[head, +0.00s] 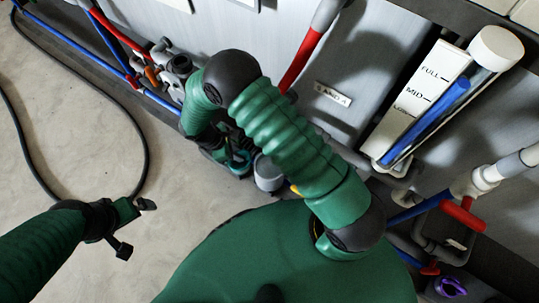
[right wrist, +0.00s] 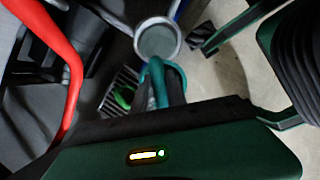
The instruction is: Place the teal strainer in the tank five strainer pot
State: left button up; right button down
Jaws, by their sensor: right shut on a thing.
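The teal strainer (head: 239,162) shows in the head view just below my right gripper (head: 226,151), which is shut on it. In the right wrist view the teal strainer (right wrist: 157,86) shows at the edge of my gripper's body, which hides its lower part. A round grey pot (head: 268,174) stands beside the strainer; a pale round pot (right wrist: 157,40) shows right above it in the right wrist view. I cannot tell whether strainer and pot touch. My left gripper (head: 134,227) is open and empty above the floor at the lower left.
A grey tank wall carries a level gauge (head: 432,92) marked FULL and MID. Red and blue pipes and valves (head: 461,215) run along it. A purple item (head: 450,287) sits at the lower right. A green item (right wrist: 122,97) lies by a slotted grate. A black hose crosses otherwise clear floor.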

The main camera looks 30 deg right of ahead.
jog(key=s+d+b, duration=0.3)
jog(key=s+d, duration=0.1)
jog(key=d, duration=0.6)
notch_tip(320, 180, down, 18)
jog(key=b, duration=1)
jog(key=shift+d, duration=0.25)
jog(key=c, duration=1.3)
grip_release()
jog(key=shift+s+f, duration=0.1)
jog(key=shift+s, duration=0.05)
jog(key=shift+c, duration=0.2)
jog(key=s+a+r+m+t+y+p, duration=0.2)
jog(key=r+m+p, duration=0.2)
jog(key=r, duration=1.2)
jog(key=s+a+r+m+t+y+p, duration=0.2)
jog(key=r+m, duration=0.7)
jog(key=r, duration=0.7)
jog(key=shift+s+a+m+p, duration=0.2)
jog(key=shift+a+m+p, duration=0.1)
jog(key=shift+p, duration=0.6)
